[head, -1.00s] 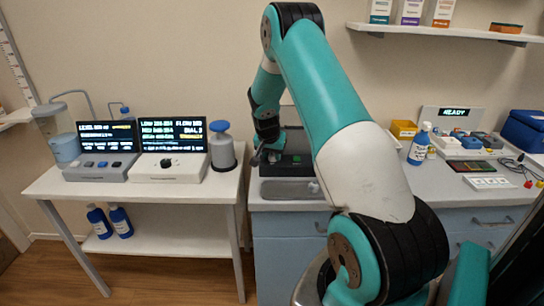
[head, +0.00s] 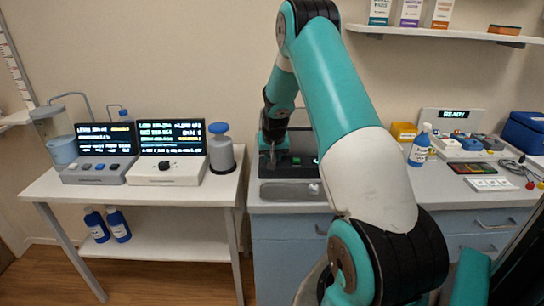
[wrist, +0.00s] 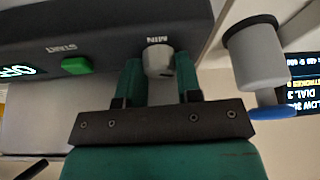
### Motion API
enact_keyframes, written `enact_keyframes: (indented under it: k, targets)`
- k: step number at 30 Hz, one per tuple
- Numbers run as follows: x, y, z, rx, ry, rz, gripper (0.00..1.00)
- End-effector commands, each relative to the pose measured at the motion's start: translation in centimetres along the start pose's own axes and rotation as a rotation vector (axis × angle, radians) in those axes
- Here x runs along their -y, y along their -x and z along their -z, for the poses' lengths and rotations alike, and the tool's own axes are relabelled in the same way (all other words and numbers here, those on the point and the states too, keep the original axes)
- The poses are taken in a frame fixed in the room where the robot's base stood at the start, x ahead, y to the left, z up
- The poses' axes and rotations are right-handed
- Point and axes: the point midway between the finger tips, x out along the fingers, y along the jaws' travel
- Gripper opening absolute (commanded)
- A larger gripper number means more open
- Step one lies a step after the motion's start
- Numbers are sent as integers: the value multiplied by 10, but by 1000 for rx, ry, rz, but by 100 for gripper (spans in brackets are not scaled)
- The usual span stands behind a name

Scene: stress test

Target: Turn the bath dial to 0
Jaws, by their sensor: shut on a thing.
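The bath dial, a small grey knob (wrist: 158,60) marked MIN, is on the front of a dark unit (wrist: 100,35) in the wrist view. My gripper (wrist: 159,80) has one finger on each side of the knob and is shut on it. The dial's pointer and setting cannot be read. The unit also has a green button (wrist: 76,65) marked START and a lit display (wrist: 15,72), partly cut off. In the head view my gripper (head: 271,158) is at the left end of the dark unit (head: 300,162), and the dial is hidden.
A grey bottle-like object with a blue top (head: 220,148) stands close left of my gripper, on the white table (head: 120,202) with two display units. A sink or tray recess (head: 290,192) lies in front of the unit. A blue bottle (head: 419,147) stands right on the counter.

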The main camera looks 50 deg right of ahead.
Motion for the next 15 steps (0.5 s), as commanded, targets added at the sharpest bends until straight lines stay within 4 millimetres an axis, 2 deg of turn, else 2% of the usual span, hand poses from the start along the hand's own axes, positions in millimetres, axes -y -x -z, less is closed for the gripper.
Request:
enact_keyframes:
  k: [5,6,9,15]
  targets:
    - [0,0,0,1,1,0,9]
    - [0,0,0,1,1,0,35]
    - [0,0,0,0,1,-1,58]
    - [0,0,0,0,0,-1,58]
